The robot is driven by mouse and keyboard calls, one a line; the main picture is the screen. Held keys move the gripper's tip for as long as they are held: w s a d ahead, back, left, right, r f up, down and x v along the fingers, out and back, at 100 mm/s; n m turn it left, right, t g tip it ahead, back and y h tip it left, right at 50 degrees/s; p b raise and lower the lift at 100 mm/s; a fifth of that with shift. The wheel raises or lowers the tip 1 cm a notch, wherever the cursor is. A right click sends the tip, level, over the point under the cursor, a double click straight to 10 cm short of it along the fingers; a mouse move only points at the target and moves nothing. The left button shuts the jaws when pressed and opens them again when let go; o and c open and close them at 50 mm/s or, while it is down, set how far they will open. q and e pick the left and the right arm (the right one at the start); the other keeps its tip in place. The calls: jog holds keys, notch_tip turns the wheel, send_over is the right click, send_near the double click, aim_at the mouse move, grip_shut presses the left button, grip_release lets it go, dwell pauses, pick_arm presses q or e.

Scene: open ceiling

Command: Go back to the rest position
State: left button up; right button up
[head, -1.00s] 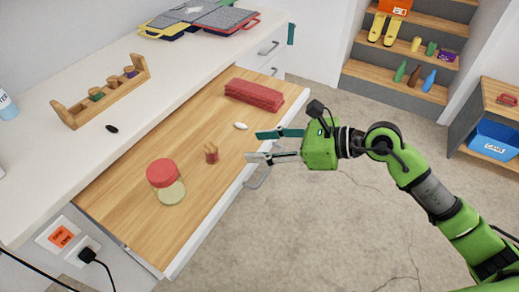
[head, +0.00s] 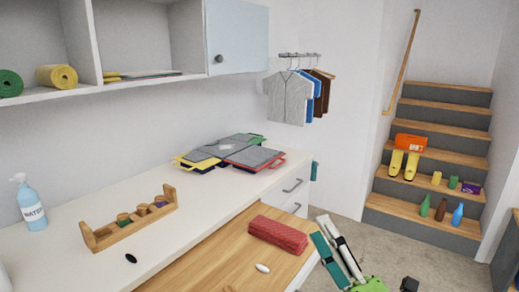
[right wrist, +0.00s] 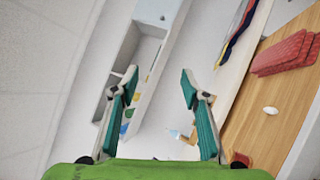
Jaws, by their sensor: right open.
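My right gripper (head: 320,227) is at the bottom right of the head view, with its fingers pointing up and to the left. In the right wrist view the two fingers (right wrist: 159,74) stand wide apart, with nothing held between them. The gripper is to the right of the red ribbed block (head: 278,234) and appears clear of it. My left gripper shows in neither view.
The counter (head: 70,255) carries a wooden rack (head: 130,222), a spray bottle (head: 30,203) and stacked folders (head: 230,155). Stairs (head: 440,132) stand at the right.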

jog(key=s+d+f+m+g+h, duration=0.35)
jog(key=d+f+m+h, duration=0.25)
jog(key=f+m, duration=0.35)
jog(key=s+d+f+m+g+h, duration=0.2)
jog(key=d+f+m+g+h, duration=0.3)
jog(key=f+m, duration=0.45)
jog(key=s+a+f+m+g+y, duration=0.3)
jog(key=s+f+g, duration=0.6)
jog(key=s+f, duration=1.05)
notch_tip(320, 180, down, 21)
jog(key=s, duration=0.2)
jog(key=s+d+f+g, duration=0.2)
jog(key=s+f, duration=1.5)
jog(key=shift+s+d+f+h+p, duration=0.15)
jog(key=shift+d+f+h+p, duration=0.1)
jog(key=shift+f+h+p, duration=0.15)
